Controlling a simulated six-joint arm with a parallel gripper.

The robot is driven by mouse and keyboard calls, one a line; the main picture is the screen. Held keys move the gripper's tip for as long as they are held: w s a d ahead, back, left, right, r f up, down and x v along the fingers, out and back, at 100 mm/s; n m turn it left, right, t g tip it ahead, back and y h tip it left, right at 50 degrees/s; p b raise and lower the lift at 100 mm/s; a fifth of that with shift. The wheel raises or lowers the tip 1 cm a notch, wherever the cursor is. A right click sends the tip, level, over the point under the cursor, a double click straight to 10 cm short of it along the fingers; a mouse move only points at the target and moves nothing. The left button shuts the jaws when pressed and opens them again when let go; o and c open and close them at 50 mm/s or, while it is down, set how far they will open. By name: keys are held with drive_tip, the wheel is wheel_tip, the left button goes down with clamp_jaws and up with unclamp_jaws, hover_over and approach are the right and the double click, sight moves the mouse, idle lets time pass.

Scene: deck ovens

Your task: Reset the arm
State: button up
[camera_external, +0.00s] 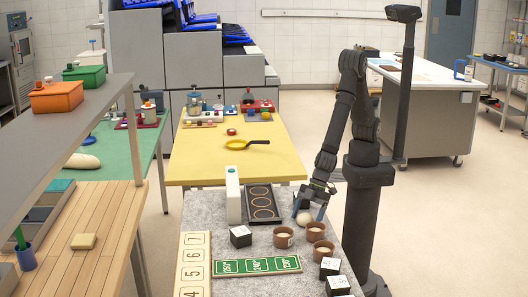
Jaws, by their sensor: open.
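My arm stands at the right of the grey speckled table (205,209). It bends down so that my gripper (311,206) is low over the table's right part. The jaws are open. A pale round ball, like dough (304,218), sits just below and left of the jaws. I cannot tell whether the jaws touch it. Brown cups with pale contents stand close by: one at the front left (283,237), one to the right (315,231) and one nearer the front (323,250).
A black tray with ring marks (262,204) and a white upright box (233,195) stand left of my gripper. Dark cubes (240,236), a green sign strip (257,266) and a numbered board (194,264) lie nearer the front. The yellow table (200,165) behind has much free room.

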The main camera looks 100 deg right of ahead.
drive_tip(key=r, duration=0.2)
drive_tip(key=d+r, duration=0.1)
drive_tip(key=r, duration=0.2)
drive_tip(key=shift+w+r, duration=0.1)
drive_tip(key=shift+w, duration=0.1)
drive_tip(key=w+d+r, duration=0.4)
drive_tip(key=d+r, duration=0.7)
drive_tip(key=w+d+r+m+t+h, duration=0.1)
drive_tip(key=w+d+m, duration=0.3)
drive_tip(key=w+d, duration=1)
drive_tip(key=w+h, duration=0.1)
drive_tip(key=w, duration=0.2)
drive_tip(key=shift+d+r+m, duration=0.2)
drive_tip(key=shift+m, duration=0.2)
